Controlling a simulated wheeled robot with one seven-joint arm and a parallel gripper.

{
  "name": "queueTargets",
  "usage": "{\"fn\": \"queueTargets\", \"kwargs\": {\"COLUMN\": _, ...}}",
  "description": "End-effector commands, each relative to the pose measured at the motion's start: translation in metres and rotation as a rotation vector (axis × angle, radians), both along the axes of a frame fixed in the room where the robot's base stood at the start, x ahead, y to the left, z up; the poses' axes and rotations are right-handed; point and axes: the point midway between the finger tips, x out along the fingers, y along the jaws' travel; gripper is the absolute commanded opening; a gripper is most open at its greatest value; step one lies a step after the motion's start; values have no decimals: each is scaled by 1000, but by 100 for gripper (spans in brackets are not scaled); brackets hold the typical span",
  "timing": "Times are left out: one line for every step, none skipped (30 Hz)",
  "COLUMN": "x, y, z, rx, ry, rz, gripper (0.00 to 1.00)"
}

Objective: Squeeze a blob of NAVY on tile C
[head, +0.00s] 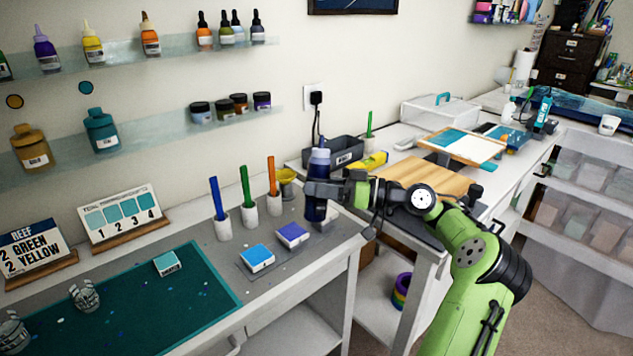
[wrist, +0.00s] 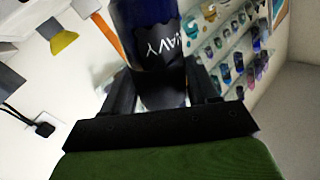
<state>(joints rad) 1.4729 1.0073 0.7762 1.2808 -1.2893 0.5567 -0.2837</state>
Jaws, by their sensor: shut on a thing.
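My gripper (head: 317,188) is shut on a dark blue bottle (head: 317,210), which it holds upright with its cap on top. In the wrist view the bottle (wrist: 150,25) carries a label reading NAVY, between my gripper's fingers (wrist: 160,88). A tile with a blue top (head: 257,257) and a tile with a purple-blue top (head: 292,234) lie on the grey work mat, left of and below the bottle. A pale thing shows partly behind the bottle's base; I cannot tell whether it is a tile. Tile letters are not readable, so I cannot tell which is C.
A teal mat (head: 205,293) holds a small teal block (head: 167,263). A dark grey bin (head: 335,156) stands behind the bottle.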

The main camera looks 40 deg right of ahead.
Motion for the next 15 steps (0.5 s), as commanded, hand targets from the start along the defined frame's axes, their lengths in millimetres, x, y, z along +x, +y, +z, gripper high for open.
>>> {"fn": "queueTargets", "kwargs": {"x": -5, "y": 6, "z": 0, "rx": 83, "ry": 57, "rz": 1, "gripper": 45}}
{"fn": "queueTargets", "kwargs": {"x": -7, "y": 10, "z": 0, "rx": 136, "ry": 94, "rz": 0, "gripper": 45}}
{"fn": "queueTargets", "kwargs": {"x": -11, "y": 14, "z": 0, "rx": 207, "ry": 141, "rz": 0, "gripper": 45}}
{"fn": "queueTargets", "kwargs": {"x": -12, "y": 17, "z": -3, "rx": 247, "ry": 168, "rz": 0, "gripper": 45}}
{"fn": "queueTargets", "kwargs": {"x": -15, "y": 21, "z": -4, "rx": 288, "ry": 196, "rz": 0, "gripper": 45}}
{"fn": "queueTargets", "kwargs": {"x": -18, "y": 25, "z": -6, "rx": 344, "ry": 235, "rz": 1, "gripper": 45}}
{"fn": "queueTargets", "kwargs": {"x": -20, "y": 28, "z": -8, "rx": 386, "ry": 264, "rz": -1, "gripper": 45}}
{"fn": "queueTargets", "kwargs": {"x": -22, "y": 31, "z": -10, "rx": 430, "ry": 293, "rz": 0, "gripper": 45}}
{"fn": "queueTargets", "kwargs": {"x": -24, "y": 35, "z": -13, "rx": 488, "ry": 333, "rz": 0, "gripper": 45}}
{"fn": "queueTargets", "kwargs": {"x": -26, "y": 38, "z": -15, "rx": 532, "ry": 363, "rz": 0, "gripper": 45}}
{"fn": "queueTargets", "kwargs": {"x": -28, "y": 41, "z": -18, "rx": 576, "ry": 392, "rz": 1, "gripper": 45}}
{"fn": "queueTargets", "kwargs": {"x": -30, "y": 44, "z": -22, "rx": 637, "ry": 433, "rz": -2, "gripper": 45}}
{"fn": "queueTargets", "kwargs": {"x": -32, "y": 46, "z": -25, "rx": 684, "ry": 466, "rz": 0, "gripper": 45}}
{"fn": "queueTargets", "kwargs": {"x": -33, "y": 48, "z": -29, "rx": 731, "ry": 498, "rz": 1, "gripper": 45}}
{"fn": "queueTargets", "kwargs": {"x": -35, "y": 50, "z": -34, "rx": 796, "ry": 541, "rz": 0, "gripper": 45}}
